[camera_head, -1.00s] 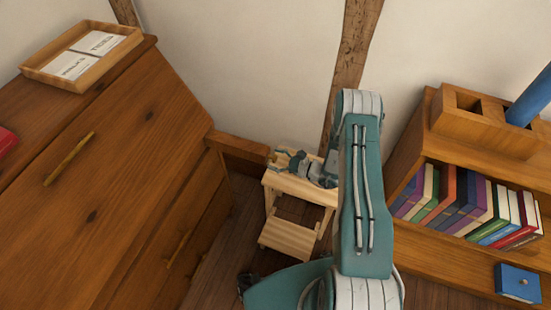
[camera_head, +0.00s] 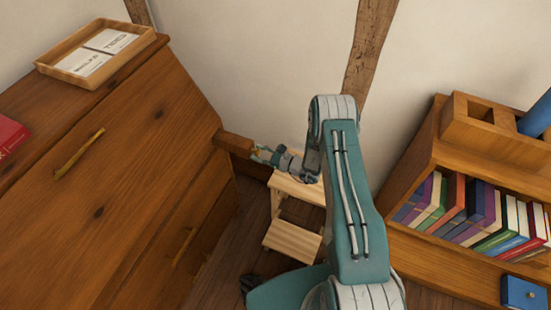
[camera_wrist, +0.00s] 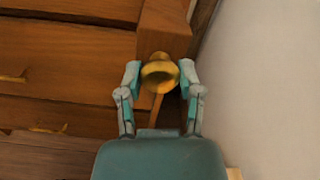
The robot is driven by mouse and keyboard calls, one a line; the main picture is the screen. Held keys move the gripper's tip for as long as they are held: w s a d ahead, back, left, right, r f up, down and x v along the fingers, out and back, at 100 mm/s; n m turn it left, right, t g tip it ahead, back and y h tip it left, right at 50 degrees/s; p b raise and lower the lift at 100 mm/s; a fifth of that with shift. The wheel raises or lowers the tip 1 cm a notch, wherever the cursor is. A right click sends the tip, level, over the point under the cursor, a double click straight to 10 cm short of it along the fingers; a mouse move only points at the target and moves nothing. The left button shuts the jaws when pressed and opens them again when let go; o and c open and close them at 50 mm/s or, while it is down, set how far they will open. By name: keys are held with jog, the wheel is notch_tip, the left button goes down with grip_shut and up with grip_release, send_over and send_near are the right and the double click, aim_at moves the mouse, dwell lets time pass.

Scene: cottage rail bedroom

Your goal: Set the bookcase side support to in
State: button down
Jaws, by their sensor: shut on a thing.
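The side support (camera_head: 234,143) is a short wooden bar standing out from the right side of the slant-front wooden cabinet (camera_head: 130,150). In the wrist view the end of the bar (camera_wrist: 165,38) carries a round brass knob (camera_wrist: 160,72). My gripper (camera_head: 262,154) is at the outer end of the bar. In the wrist view my gripper (camera_wrist: 160,80) has one finger on each side of the knob and is shut on it. A part of the bar still shows outside the cabinet. The fingers hide the knob in the head view.
A light wooden step stool (camera_head: 290,240) stands below my gripper. The wall (camera_head: 265,70) is close behind. A bookcase with several books (camera_head: 470,212) stands at right, with a blue box (camera_head: 524,292). A tray with cards (camera_head: 45,70) and a red book (camera_head: 10,135) lie on the cabinet.

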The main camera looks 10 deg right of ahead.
aim_at(240, 146)
jog(key=x, duration=1)
jog(key=shift+c, duration=1.3)
grip_release()
jog(key=v, duration=1.2)
jog(key=shift+c, duration=0.9)
jog(key=s+d+m, duration=0.2)
jog(key=d, duration=0.1)
jog(key=shift+s+d+m, duration=0.2)
jog(key=shift+d+m, duration=0.05)
jog(key=shift+m, duration=0.05)
grip_shut()
jog(key=x, duration=1.4)
jog(key=shift+s, duration=0.1)
